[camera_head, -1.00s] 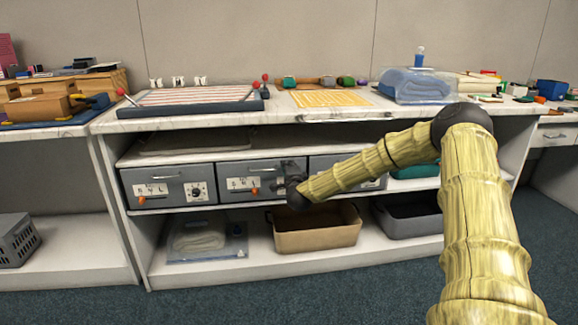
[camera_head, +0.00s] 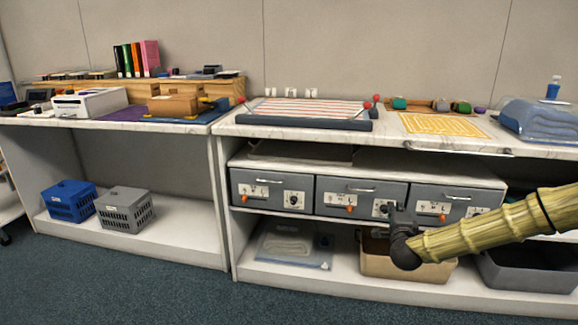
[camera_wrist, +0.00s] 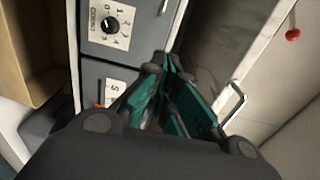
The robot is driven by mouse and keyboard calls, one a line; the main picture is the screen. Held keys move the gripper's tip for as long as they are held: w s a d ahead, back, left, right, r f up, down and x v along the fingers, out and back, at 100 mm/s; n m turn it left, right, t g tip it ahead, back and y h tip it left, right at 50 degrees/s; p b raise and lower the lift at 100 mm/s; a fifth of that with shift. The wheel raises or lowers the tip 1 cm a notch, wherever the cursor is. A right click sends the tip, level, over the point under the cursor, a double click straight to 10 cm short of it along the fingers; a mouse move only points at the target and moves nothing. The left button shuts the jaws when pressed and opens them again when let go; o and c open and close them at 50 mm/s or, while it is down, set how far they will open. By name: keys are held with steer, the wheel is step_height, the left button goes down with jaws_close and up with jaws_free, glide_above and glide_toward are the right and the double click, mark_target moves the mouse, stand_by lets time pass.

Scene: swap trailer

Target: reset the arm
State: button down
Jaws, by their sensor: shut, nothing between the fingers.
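My arm reaches in from the right edge in the head view. My gripper (camera_head: 398,212) is in front of the drawers, near the gap between the middle drawer (camera_head: 335,197) and the right drawer (camera_head: 480,203). It overlaps the upper edge of the tan bin (camera_head: 440,272) in the picture. In the wrist view my gripper (camera_wrist: 168,62) shows its teal-padded fingers meeting toward the tips, shut and empty. A grey drawer front with a black dial (camera_wrist: 110,25) lies beyond it. I cannot tell whether the fingertips touch anything.
A marble counter (camera_head: 285,131) runs above the drawers, with a striped board (camera_head: 310,109) on it. A dark grey bin (camera_head: 530,270) stands beside the tan bin. Blue (camera_head: 70,200) and grey (camera_head: 124,210) baskets sit on the left shelf. Bare carpet (camera_head: 110,285) lies in front.

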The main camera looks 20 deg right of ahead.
steer(key=s+a+f+n+g+y, duration=0.35)
steer(key=s+a+f+n, duration=0.2)
steer(key=a+f, duration=0.65)
steer(key=s+a+f+n+g+y, duration=0.2)
steer(key=s+a+f+n+y, duration=0.3)
steer(key=a+f, duration=0.65)
steer(key=s+a+f+n+g, duration=0.3)
steer(key=s+f, duration=0.2)
steer(key=s, duration=0.5)
steer(key=s+a+f+n+g, duration=0.2)
steer(key=s+a+f+n, duration=0.25)
steer(key=s, duration=0.55)
steer(key=s+a+f+n+g, duration=0.3)
steer(key=s+f, duration=0.2)
steer(key=s, duration=0.5)
steer(key=s+n+g, duration=0.2)
steer(key=s, duration=0.6)
step_height(320, 180, up, 31)
steer(key=p, duration=3.1)
steer(key=shift+s+f, duration=0.15)
steer(key=shift+s, duration=0.25)
